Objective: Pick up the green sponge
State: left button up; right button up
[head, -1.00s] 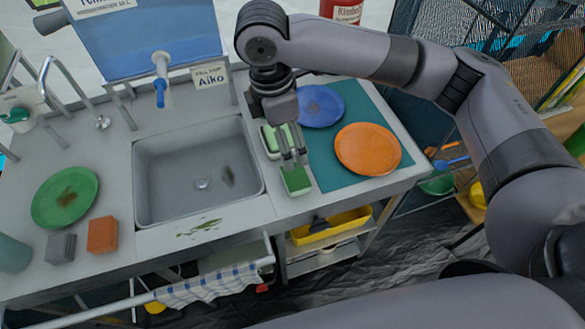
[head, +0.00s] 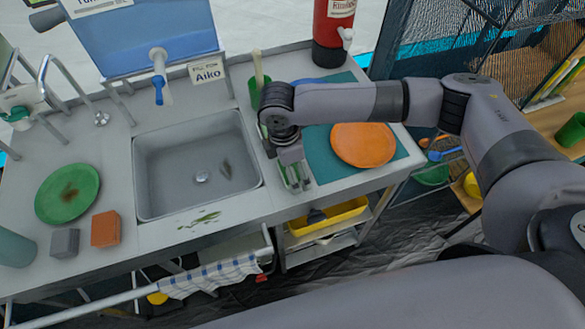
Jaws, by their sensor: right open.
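The green sponge (head: 292,174) lies on the counter just right of the sink. Only slivers of green show between and beside the fingers of my right gripper. My right gripper (head: 297,185) points down over it, open, with its fingers around the sponge area. I cannot tell whether the fingers touch the sponge. My left gripper is not in view.
The sink (head: 198,165) is left of the gripper. An orange plate (head: 363,144) lies on a teal mat (head: 326,166) to the right. A green plate (head: 68,193), an orange sponge (head: 105,229) and a grey sponge (head: 65,243) are at the left.

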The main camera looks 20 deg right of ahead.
jog(key=shift+f, duration=0.3)
jog(key=shift+c, duration=0.3)
jog(key=c, duration=0.9)
jog(key=shift+r, duration=0.15)
notch_tip(320, 180, up, 20)
jog(key=shift+f+b, duration=0.1)
jog(key=shift+b, duration=0.65)
